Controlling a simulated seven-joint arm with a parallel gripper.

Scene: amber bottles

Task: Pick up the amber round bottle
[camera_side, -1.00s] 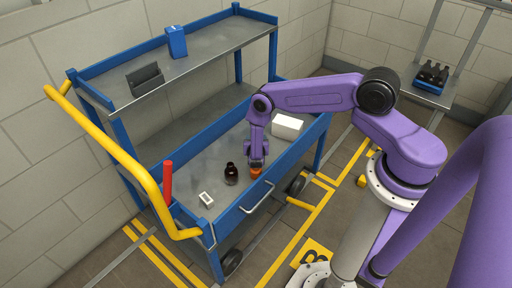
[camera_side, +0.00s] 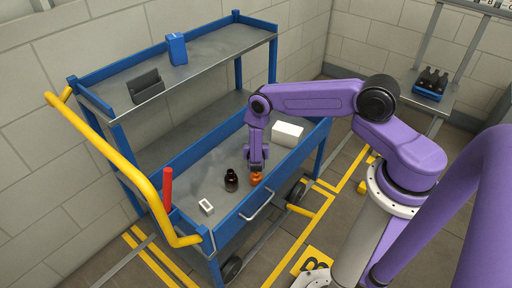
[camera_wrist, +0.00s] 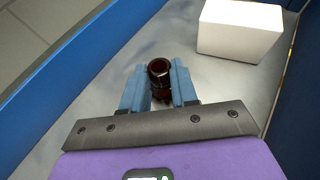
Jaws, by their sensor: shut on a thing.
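The amber round bottle (camera_side: 256,179) shows orange in the side view, on the lower tray of the blue cart near its front wall. My gripper (camera_side: 257,167) points down over it, and its fingers are shut on it. In the wrist view, the bottle's dark red-brown open neck (camera_wrist: 160,70) is between the two blue fingers of my gripper (camera_wrist: 159,82). Its lower body is mostly hidden there. It looks upright and at tray level; I cannot tell whether it touches the tray.
A dark bottle (camera_side: 231,180) stands just left of the amber one. A white box (camera_side: 287,134) is behind to the right, and a small white block (camera_side: 206,207) lies at the left. The tray's blue front wall (camera_side: 265,192) is close to my gripper.

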